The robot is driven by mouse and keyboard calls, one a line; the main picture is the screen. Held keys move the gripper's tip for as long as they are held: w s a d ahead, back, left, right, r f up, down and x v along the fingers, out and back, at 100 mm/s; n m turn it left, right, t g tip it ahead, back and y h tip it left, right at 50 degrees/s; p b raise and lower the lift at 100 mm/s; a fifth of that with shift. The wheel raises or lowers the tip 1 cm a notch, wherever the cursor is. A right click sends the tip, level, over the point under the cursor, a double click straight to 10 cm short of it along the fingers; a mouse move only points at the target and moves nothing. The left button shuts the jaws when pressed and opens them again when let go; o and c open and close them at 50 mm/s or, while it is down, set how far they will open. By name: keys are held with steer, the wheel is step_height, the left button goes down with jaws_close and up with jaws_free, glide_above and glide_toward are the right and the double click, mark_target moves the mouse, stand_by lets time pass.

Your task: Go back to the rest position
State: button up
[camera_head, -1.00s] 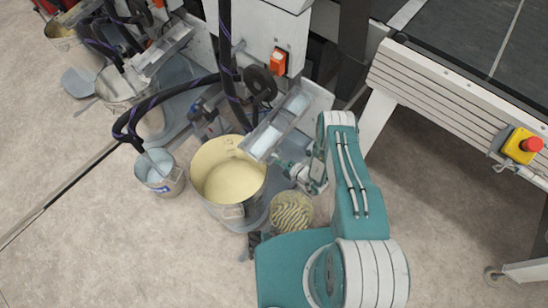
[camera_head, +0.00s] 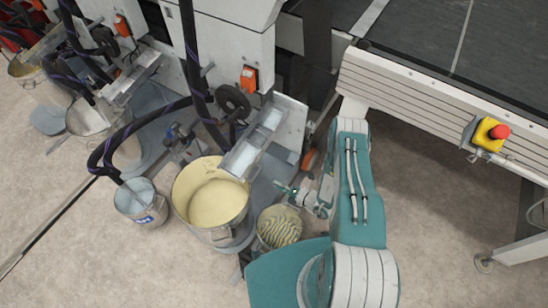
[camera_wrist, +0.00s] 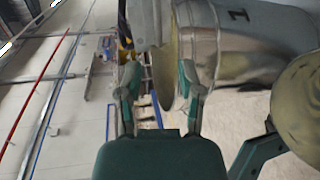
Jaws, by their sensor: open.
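My gripper (camera_head: 284,188) is at the end of my teal and white arm, folded low in front of my body in the head view. It hovers above and beside a small bucket (camera_head: 262,237) with streaked yellowish contents, right of a large metal bucket (camera_head: 222,233) of cream-coloured liquid. In the wrist view its two teal fingers (camera_wrist: 160,88) stand apart with nothing held between them. A shiny metal bucket (camera_wrist: 262,45) lies close beyond the right finger; I cannot tell whether they touch.
A small pail (camera_head: 150,216) stands left of the large bucket, with a black hose above it. The coating machine (camera_head: 232,45) and an orange switch (camera_head: 249,78) are behind. A conveyor (camera_head: 420,110) with a red emergency button (camera_head: 498,132) is at right. Floor is clear at lower right.

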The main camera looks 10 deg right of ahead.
steer(key=w+a+r+n+g+y, duration=0.1)
steer(key=a+r+n+g, duration=0.35)
steer(key=r+n, duration=1)
steer(key=w+a+r+n+g+y, duration=0.15)
steer(key=r+n+g, duration=0.6)
steer(key=r, duration=1.35)
steer(key=s+d+r+n+t+h, duration=0.3)
steer(key=s+r+n+h, duration=0.3)
steer(key=s+r+n, duration=0.4)
steer(key=s+d+r+n+t+h, duration=0.3)
steer(key=s+r+n+h, duration=0.4)
steer(key=s+r+n, duration=0.3)
steer(key=shift+s+d+r+n, duration=0.35)
steer(key=shift+d+r+n, duration=0.5)
steer(key=shift+r, duration=0.7)
